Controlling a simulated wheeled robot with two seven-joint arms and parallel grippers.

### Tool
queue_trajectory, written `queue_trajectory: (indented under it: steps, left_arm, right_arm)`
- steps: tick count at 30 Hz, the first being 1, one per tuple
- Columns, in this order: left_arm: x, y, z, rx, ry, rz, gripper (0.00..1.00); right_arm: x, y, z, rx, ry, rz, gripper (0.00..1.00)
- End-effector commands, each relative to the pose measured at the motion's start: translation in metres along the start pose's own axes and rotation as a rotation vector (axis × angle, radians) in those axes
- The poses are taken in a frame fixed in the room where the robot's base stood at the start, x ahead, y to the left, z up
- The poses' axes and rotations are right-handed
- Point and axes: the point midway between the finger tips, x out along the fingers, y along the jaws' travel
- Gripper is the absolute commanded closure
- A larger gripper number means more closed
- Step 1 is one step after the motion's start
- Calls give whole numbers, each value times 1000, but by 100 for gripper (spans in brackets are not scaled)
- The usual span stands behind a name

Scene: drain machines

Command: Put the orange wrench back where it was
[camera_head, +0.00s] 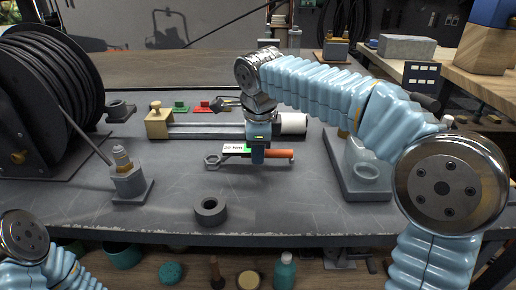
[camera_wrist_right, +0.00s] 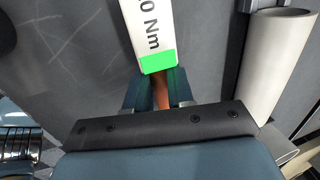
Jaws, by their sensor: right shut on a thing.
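The orange wrench (camera_head: 281,154) has an orange handle, a grey ring end pointing left and a white label reading "20 Nm" with a green edge. My right gripper (camera_head: 258,154) comes down from above and is shut on the wrench. In the right wrist view the label and a bit of the orange handle of the wrench (camera_wrist_right: 159,35) show between the fingers of the gripper (camera_wrist_right: 160,95). The wrench lies level over the front half of the grey workbench (camera_head: 130,212). I cannot tell whether it touches the top. My left gripper is out of view; only part of my left arm shows.
Behind the wrench lies a long grey clamp-like bar (camera_head: 200,131) with a brass block and a white cylinder (camera_head: 293,123). A dark ring (camera_head: 210,210) sits in front. A hose reel (camera_head: 45,95) and a post (camera_head: 127,176) stand left. A grey fixture (camera_head: 362,170) stands right.

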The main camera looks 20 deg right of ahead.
Motion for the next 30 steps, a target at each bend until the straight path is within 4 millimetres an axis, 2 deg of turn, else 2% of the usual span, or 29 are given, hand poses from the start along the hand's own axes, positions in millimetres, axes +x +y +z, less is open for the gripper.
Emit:
queue_trajectory:
  steps: [26, 27, 30]
  left_arm:
    - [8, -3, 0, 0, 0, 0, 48]
    - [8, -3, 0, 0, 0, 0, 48]
    - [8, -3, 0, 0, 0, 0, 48]
  right_arm:
    - [11, 2, 0, 0, -1, 0, 100]
    - [10, 2, 0, 0, -1, -1, 75]
    - [10, 2, 0, 0, -1, 0, 59]
